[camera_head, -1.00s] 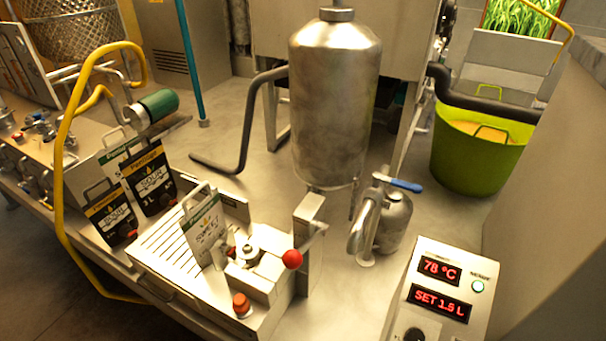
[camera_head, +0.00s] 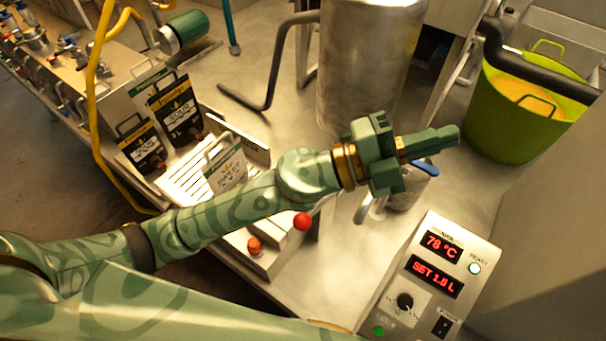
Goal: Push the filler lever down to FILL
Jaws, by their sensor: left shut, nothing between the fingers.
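A lever with a red ball knob (camera_head: 302,221) stands at the filler station's right end; my left forearm covers the mechanism behind it. A tap with a blue handle (camera_head: 427,168) sits to the right, over a small metal vessel (camera_head: 404,195). My left gripper (camera_head: 448,138) is shut and empty. It points right and hides part of the blue handle and tap in the picture; I cannot tell whether it touches them. It is up and to the right of the red knob, apart from it. No FILL marking is readable. My right gripper is not in view.
A tall steel tank (camera_head: 368,60) is behind my gripper. A green tub (camera_head: 512,135) stands at the back right. Pouches (camera_head: 178,112) stand at the left, beside a yellow hose (camera_head: 93,75).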

